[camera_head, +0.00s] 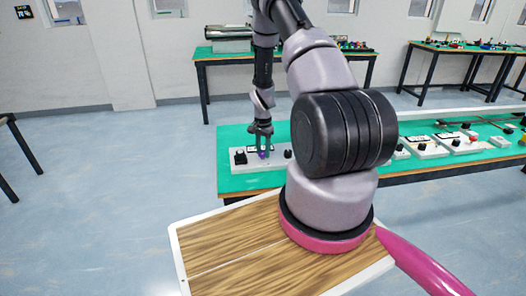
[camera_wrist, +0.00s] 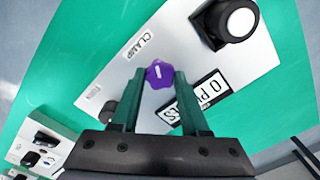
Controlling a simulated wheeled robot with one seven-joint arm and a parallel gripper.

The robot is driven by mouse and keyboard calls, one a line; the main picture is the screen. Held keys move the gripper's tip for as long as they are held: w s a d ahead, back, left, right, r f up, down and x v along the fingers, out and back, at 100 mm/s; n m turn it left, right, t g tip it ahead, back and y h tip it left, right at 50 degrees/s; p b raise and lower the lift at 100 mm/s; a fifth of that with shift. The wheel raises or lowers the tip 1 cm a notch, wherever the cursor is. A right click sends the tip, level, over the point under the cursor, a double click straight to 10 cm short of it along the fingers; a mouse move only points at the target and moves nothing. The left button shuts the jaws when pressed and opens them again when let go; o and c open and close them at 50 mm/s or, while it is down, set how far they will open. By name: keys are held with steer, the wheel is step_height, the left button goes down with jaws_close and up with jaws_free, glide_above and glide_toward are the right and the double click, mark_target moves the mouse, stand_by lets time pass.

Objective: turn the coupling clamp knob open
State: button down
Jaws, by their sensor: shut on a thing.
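The coupling clamp knob is a small purple lobed knob with a white mark on top. It sits on a white panel with a "CLAMP" label, and shows between my fingertips in the wrist view (camera_wrist: 158,74) and low under my gripper in the head view (camera_head: 262,155). My gripper (camera_head: 261,146) points down at the panel (camera_head: 247,166) from above. Its two dark green fingers close around the knob from both sides, also in the wrist view (camera_wrist: 160,88). The lower part of the knob is hidden.
A black round knob with a white top (camera_wrist: 236,20) stands on the same panel, beyond the purple knob. A black-on-white plate (camera_wrist: 200,100) lies beside it. More panels with knobs and buttons (camera_head: 465,145) line the green table to the right. Floor to the left is clear.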

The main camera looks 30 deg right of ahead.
mark_target(263, 153)
steer(key=n, duration=1.1)
steer(key=shift+n, duration=2)
steer(key=shift+c, duration=2)
jaws_free()
step_height(263, 153, up, 11)
